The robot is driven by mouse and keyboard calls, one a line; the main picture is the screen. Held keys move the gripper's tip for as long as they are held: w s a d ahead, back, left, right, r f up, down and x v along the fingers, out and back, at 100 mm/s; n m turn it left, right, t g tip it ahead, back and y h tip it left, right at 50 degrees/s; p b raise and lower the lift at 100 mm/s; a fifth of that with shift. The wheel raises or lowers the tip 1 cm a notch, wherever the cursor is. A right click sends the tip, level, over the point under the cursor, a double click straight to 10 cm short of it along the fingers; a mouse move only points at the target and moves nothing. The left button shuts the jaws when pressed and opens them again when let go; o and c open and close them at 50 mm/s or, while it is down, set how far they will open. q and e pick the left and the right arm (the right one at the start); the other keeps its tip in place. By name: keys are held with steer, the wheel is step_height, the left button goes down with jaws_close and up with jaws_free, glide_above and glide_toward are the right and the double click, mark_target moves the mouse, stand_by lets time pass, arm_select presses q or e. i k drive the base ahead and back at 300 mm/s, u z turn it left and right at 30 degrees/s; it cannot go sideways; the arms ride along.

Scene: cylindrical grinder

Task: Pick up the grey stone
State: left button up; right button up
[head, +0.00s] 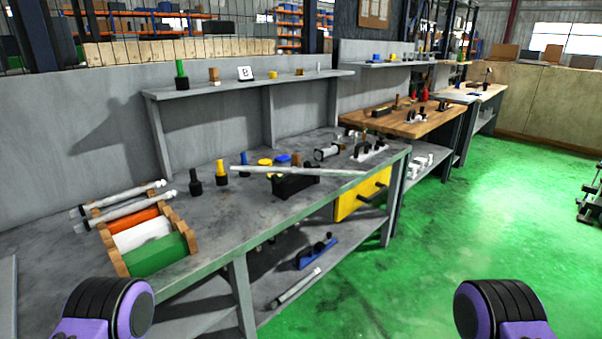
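A wooden rack (121,258) sits at the near left of the grey workbench. It holds an orange piece (131,219), a pale grey-white piece (142,234) and a green piece (155,255) side by side. The pale piece lies between the other two and is the closest match to the grey stone; I cannot tell its exact shade or material. My two purple and black arm parts show at the bottom left and bottom right, in front of the bench. No gripper fingers are in view.
Two metal rods with fittings (125,198) lie behind the rack. A long grey bar (300,170) rests across a black holder (296,186). Black and yellow tools (221,172) stand mid-bench. The green floor (440,260) to the right is clear.

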mark_target(295, 157)
steer(key=z, duration=0.95)
steer(key=i, duration=1.05)
steer(key=u, duration=0.25)
